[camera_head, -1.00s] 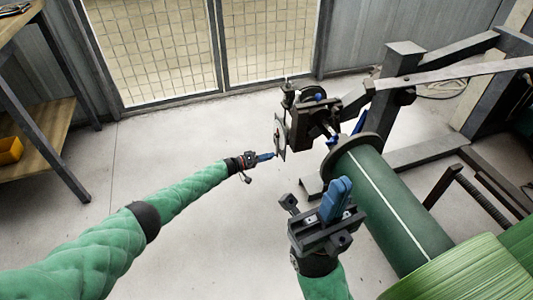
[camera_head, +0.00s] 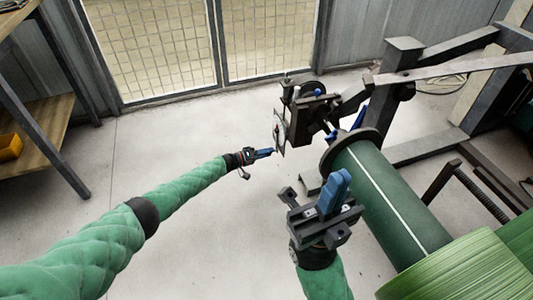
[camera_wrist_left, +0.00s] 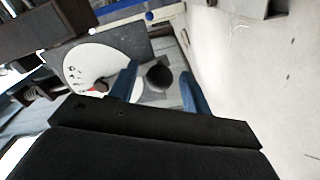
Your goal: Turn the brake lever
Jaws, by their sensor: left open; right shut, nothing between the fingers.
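The brake unit (camera_head: 308,108) stands at the left end of the green roll's shaft in the head view. Its pale dial plate (camera_head: 280,132) faces my left gripper (camera_head: 268,152), which is just left of it with blue fingers pointing right. In the left wrist view, the white dial (camera_wrist_left: 90,65) with a small red mark lies beyond the fingers. A dark round knob (camera_wrist_left: 158,77), which looks like the brake lever's end, shows between the open fingers; I cannot tell whether they touch it. My right gripper (camera_head: 334,190) is shut and empty, in front of the roll.
The green roll (camera_head: 390,205) with its flange lies right of my right gripper. A grey steel frame (camera_head: 405,80) rises behind it. A shelf (camera_head: 40,135) with a yellow bin (camera_head: 10,147) stands at left. The floor between shelf and brake unit is clear.

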